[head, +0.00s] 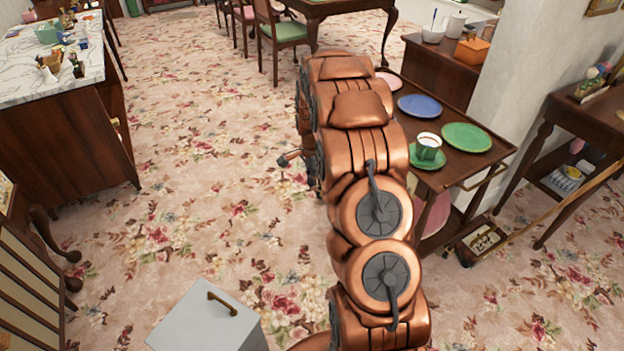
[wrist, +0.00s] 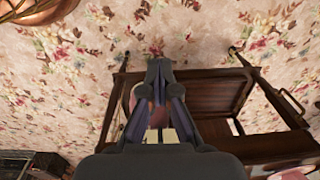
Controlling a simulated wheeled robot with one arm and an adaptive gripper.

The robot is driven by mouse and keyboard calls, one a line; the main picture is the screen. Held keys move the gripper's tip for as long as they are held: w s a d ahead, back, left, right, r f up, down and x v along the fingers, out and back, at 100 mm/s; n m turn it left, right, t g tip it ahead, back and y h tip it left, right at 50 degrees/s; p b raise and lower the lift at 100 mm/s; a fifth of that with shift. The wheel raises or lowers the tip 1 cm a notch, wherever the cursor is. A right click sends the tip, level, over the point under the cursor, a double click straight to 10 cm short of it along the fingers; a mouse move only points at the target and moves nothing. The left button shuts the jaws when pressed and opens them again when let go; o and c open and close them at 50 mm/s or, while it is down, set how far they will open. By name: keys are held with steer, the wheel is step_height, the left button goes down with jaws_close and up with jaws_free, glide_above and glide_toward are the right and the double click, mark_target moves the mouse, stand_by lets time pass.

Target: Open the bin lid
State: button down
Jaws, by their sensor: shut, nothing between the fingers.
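A light grey bin (head: 190,325) with a flat lid stands on the carpet at the bottom of the head view, left of my arm. Its lid (head: 185,310) lies flat and shut, with a small brass bar handle (head: 222,302) on top. The bin's lower part is cut off by the frame edge. My gripper (wrist: 158,66) shows in the wrist view, shut and empty, with carpet and dark wooden furniture beyond it. In the head view my arm mostly hides it. The gripper is apart from the bin, which I cannot make out in the wrist view.
A wooden serving cart (head: 440,178) with plates and a green cup (head: 428,147) stands close to the right of my arm. A marble-topped cabinet (head: 50,75) and a slatted wooden piece (head: 25,285) are at the left. Open carpet (head: 190,170) lies between.

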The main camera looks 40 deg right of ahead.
steer(key=c, duration=1.2)
jaws_free()
step_height(320, 180, up, 12)
steer(key=shift+s, duration=0.15)
steer(key=shift+c, duration=0.4)
